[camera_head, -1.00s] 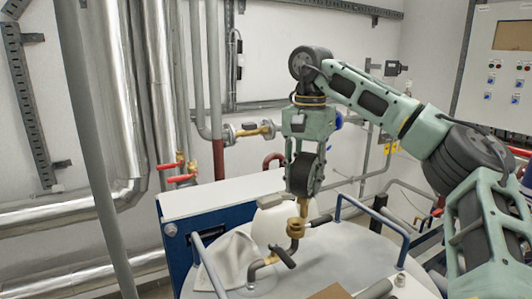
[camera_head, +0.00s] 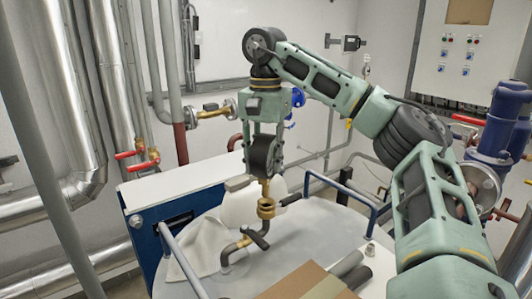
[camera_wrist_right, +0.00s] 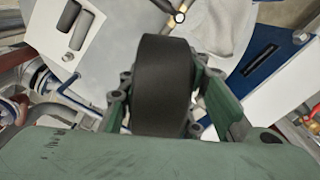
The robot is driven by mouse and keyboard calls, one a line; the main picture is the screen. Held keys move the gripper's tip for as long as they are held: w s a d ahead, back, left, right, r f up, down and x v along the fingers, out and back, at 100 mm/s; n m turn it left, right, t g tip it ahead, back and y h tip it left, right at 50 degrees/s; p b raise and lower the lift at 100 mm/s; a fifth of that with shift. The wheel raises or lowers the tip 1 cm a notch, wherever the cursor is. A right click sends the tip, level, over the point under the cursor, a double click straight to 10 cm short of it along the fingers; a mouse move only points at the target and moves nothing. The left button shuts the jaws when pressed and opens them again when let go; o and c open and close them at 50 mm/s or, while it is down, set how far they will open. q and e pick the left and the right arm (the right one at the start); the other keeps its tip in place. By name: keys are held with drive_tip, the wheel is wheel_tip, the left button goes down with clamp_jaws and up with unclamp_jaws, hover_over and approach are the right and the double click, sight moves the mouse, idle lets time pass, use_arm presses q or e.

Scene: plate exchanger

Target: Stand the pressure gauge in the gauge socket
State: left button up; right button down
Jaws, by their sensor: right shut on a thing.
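My right gripper (camera_head: 264,145) is shut on the pressure gauge (camera_head: 262,157), a thick black round body seen edge-on, with a brass stem pointing down. The gauge is upright. The brass gauge socket (camera_head: 266,209) tops a grey bent pipe on the pale round lid. The stem's lower end is right over the socket's mouth; whether it touches or has entered, I cannot tell. In the right wrist view the gauge (camera_wrist_right: 163,85) sits between the fingers, and the socket (camera_wrist_right: 179,16) shows in part at the top edge. My left gripper is not in view.
A cloth (camera_head: 203,247) and a white rounded object (camera_head: 238,208) lie beside the pipe. Blue rails (camera_head: 343,187) edge the lid (camera_head: 305,232). A brown box (camera_head: 300,284) and grey cylinders (camera_head: 348,263) are in front. Red-handled valves (camera_head: 130,155) are at left.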

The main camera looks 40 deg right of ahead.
drive_tip(key=shift+f, duration=0.2)
drive_tip(key=shift+s+f, duration=0.15)
drive_tip(key=shift+f, duration=0.85)
drive_tip(key=shift+f+b, duration=0.55)
drive_tip(key=shift+f, duration=0.25)
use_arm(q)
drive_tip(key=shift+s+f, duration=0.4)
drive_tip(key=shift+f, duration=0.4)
use_arm(e)
drive_tip(key=shift+f, duration=0.45)
drive_tip(key=c, duration=1.2)
unclamp_jaws()
